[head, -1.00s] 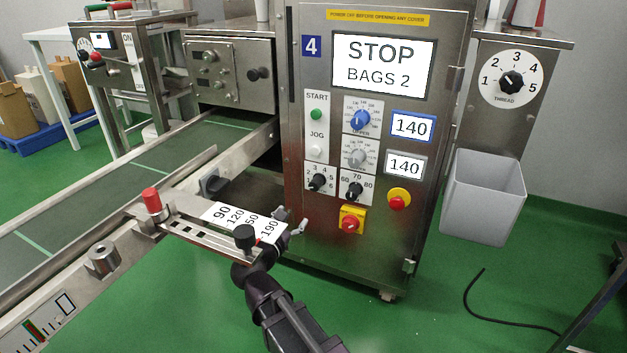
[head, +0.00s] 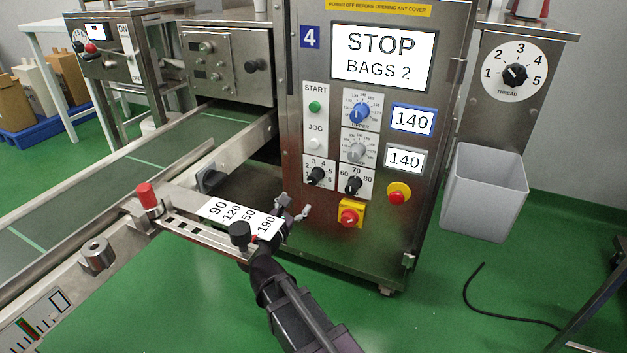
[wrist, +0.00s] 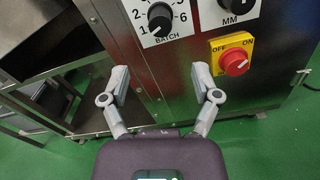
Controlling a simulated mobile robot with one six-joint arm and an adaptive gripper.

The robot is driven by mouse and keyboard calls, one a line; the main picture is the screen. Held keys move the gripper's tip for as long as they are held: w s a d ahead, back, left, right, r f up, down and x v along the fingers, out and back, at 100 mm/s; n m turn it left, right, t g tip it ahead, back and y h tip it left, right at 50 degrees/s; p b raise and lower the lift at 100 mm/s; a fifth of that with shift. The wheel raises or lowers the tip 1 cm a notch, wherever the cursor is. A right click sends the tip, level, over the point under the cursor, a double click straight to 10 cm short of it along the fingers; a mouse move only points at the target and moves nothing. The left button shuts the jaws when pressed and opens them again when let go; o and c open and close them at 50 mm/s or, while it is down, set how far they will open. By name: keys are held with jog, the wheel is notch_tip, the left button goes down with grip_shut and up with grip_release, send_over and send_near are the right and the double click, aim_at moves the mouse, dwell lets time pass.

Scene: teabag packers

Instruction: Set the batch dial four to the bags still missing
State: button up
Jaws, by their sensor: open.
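The batch dial (head: 316,175) is a black knob on a white plate, low on the left of machine four's front panel. In the wrist view the batch dial (wrist: 160,20) sits at the top, with figures from 1 to 6 around it. A small white mark on the knob seems to lie at its lower left, near the 1. The screen (head: 385,57) reads STOP, BAGS 2. My gripper (head: 293,208) is open and empty, below the dial and in front of the panel. In the wrist view its fingers (wrist: 160,82) are wide apart, below the dial and not touching it.
Right of the batch dial is the MM dial (head: 353,185). Below are a red-on-yellow OFF/ON switch (head: 349,214) and a red stop button (head: 398,193). A rail with a number scale (head: 238,217) and black knob lies left, close to my arm. A grey bin (head: 484,190) hangs right.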

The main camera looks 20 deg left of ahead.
aim_at(312, 181)
jog(key=w, duration=0.7)
jog(key=w+d, duration=0.1)
jog(key=w, duration=0.3)
jog(key=shift+w, duration=0.3)
grip_shut()
